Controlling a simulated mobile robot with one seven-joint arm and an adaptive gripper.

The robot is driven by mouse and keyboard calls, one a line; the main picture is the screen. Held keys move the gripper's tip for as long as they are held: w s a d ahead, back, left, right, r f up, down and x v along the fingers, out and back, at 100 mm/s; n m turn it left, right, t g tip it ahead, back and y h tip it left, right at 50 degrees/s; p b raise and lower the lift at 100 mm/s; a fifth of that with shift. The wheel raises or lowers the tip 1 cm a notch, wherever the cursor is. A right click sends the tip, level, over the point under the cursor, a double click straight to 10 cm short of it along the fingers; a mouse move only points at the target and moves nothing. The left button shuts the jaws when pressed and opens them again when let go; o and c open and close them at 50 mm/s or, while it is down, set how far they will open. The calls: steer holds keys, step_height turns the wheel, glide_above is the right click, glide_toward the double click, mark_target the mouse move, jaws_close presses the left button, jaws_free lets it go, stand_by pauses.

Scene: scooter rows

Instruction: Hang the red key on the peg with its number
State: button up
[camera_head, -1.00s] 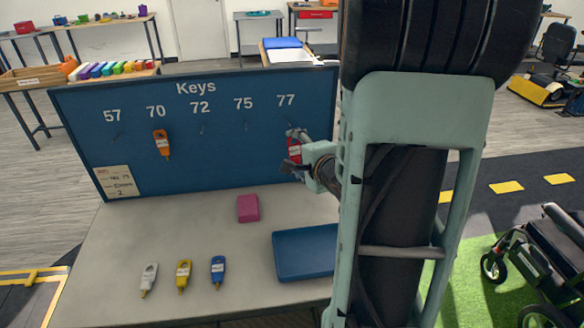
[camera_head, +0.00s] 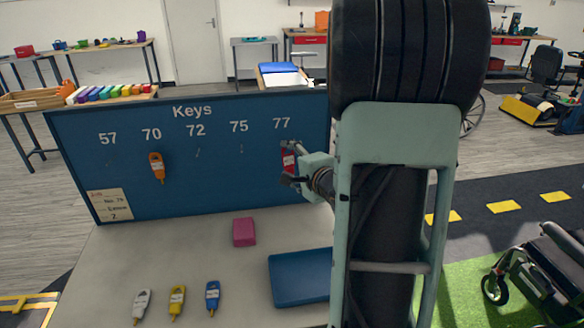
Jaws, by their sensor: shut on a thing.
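The red key (camera_head: 288,160) is at the right end of the blue key board (camera_head: 215,185), just under the number 77. My gripper (camera_head: 289,162) is shut on the red key and partly covers it. Whether the key's ring is around the peg under 77 cannot be told, as the gripper hides that peg. The red key's own number is too small to read. The pegs under 57, 72 (camera_head: 198,153) and 75 (camera_head: 241,149) are bare. An orange key (camera_head: 157,167) hangs under 70.
White (camera_head: 141,306), yellow (camera_head: 177,302) and blue (camera_head: 212,298) keys lie on the grey table (camera_head: 180,255) at the front. A pink block (camera_head: 244,231) and a blue tray (camera_head: 300,278) are behind them. A paper note (camera_head: 110,204) is on the board's lower left.

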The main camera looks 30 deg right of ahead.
mark_target(291, 156)
steer(key=shift+w+d+f+b, duration=0.15)
steer(key=shift+w+d, duration=0.1)
steer(key=shift+w, duration=0.55)
steer(key=shift+w+d+b, duration=0.15)
steer(key=shift+w+d, duration=0.15)
steer(key=shift+w, duration=0.55)
steer(key=shift+w+d+f+b, duration=0.15)
steer(key=shift+w+d, duration=0.1)
steer(key=shift+w, duration=0.55)
steer(key=shift+w+d+f, duration=0.2)
steer(key=shift+w+f, duration=0.2)
steer(key=shift+w, duration=0.1)
steer(key=o, duration=0.9)
steer(key=shift+o, duration=0.2)
steer(key=shift+s, duration=0.1)
steer(key=v, duration=1.1)
steer(key=shift+s, duration=0.4)
